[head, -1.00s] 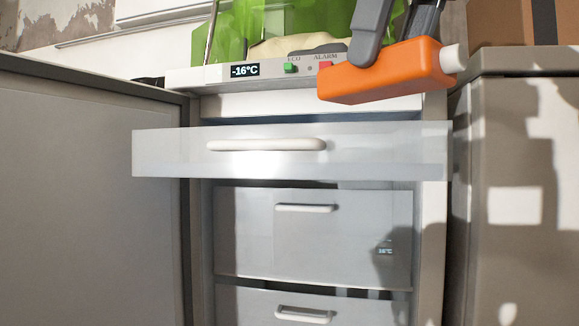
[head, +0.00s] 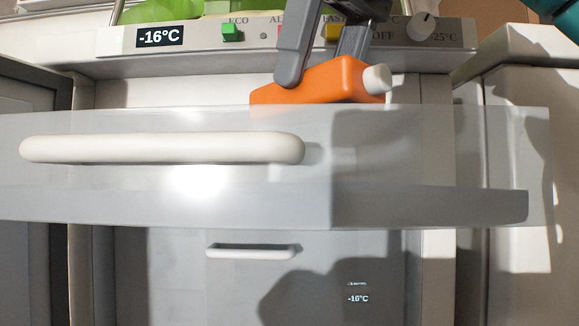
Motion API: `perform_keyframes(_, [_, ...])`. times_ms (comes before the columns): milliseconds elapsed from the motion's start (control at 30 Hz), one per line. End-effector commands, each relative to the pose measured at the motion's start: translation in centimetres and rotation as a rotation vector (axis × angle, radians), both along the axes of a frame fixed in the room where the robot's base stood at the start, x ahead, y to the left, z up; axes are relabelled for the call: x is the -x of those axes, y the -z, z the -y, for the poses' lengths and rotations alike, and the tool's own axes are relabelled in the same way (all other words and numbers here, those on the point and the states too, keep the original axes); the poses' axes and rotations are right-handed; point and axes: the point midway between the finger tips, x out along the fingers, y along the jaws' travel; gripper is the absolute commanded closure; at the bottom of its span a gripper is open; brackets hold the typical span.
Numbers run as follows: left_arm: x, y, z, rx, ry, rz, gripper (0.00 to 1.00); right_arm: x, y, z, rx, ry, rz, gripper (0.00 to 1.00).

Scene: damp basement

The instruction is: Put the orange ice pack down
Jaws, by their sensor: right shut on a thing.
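The orange ice pack (head: 325,82) with a white cap shows at the upper middle of the head view. My right gripper (head: 325,70) is shut on it from above, one grey finger in front of the pack. The pack is at the top edge of the pulled-out translucent freezer drawer (head: 420,160), and its lower part is hidden behind the drawer front. I cannot tell whether it touches the drawer. My left gripper is not in view.
The drawer's white handle (head: 160,148) faces me. A control panel (head: 190,33) reading -16°C, with buttons and a knob, runs above. A closed lower drawer (head: 180,280) lies beneath. An open door (head: 30,110) stands at the left and a grey cabinet (head: 520,250) at the right.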

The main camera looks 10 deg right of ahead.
Motion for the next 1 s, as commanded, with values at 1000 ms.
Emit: perform_keyframes(1000, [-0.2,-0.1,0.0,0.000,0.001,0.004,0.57,0.0,8.0,0.1,-0.004,0.003,0.006,0.78])
